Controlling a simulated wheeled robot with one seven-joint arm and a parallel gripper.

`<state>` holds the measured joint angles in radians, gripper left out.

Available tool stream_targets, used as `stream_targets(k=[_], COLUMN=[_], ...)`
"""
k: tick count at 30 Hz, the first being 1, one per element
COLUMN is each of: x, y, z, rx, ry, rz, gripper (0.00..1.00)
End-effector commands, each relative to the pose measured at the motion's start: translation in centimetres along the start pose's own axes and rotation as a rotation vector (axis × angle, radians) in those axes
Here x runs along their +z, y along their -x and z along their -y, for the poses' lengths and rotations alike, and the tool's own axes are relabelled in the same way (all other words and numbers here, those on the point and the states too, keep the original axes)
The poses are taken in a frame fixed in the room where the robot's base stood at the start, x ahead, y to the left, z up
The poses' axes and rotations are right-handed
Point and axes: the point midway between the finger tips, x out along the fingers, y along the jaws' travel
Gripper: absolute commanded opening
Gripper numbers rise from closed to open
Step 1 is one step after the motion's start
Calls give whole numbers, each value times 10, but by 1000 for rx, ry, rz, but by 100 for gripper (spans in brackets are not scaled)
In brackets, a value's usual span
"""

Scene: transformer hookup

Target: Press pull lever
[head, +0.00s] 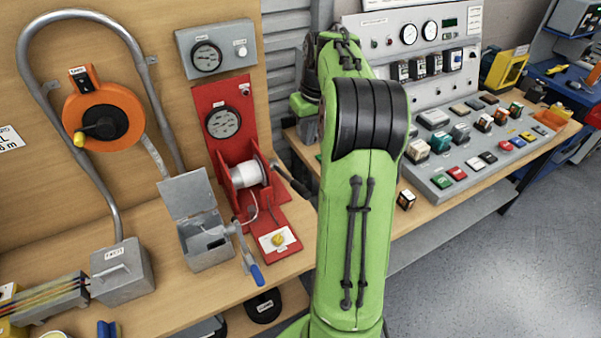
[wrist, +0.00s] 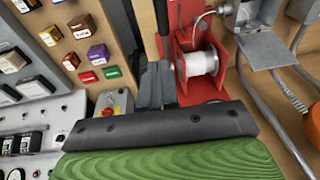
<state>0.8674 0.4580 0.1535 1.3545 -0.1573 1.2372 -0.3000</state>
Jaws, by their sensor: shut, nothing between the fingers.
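No lever in view carries a readable name. One lever with a black grip (head: 291,179) stands at the right side of a red stand with a white spool (head: 248,172). The black grip also shows at the top of the wrist view (wrist: 163,18). A second lever, with a blue handle (head: 257,274), stands beside the grey open box, tilted down. My gripper (wrist: 157,75) is shut and empty, left of the red stand and spool (wrist: 201,64) in the wrist view. Its tips appear close to the black-gripped lever; contact cannot be told. In the head view my arm hides the gripper.
A grey box with its lid open (head: 206,243) stands left of the red stand. An orange reel (head: 104,115) hangs on the wooden wall. A button panel (head: 452,140) fills the right bench. A small yellow box with a red button (wrist: 113,103) is left of my fingers.

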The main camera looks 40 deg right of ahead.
Motion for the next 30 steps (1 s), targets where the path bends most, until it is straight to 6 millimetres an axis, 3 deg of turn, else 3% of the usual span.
stream_targets(k=[7, 10, 24, 30], x=[0, 0, 4, 17], y=[-2, -12, -111, -133], z=[1, 1, 2, 6], rx=[0, -1, -1, 0], ry=[1, 0, 0, -1], rz=[0, 2, 3, 1], gripper=[0, 0, 0, 0])
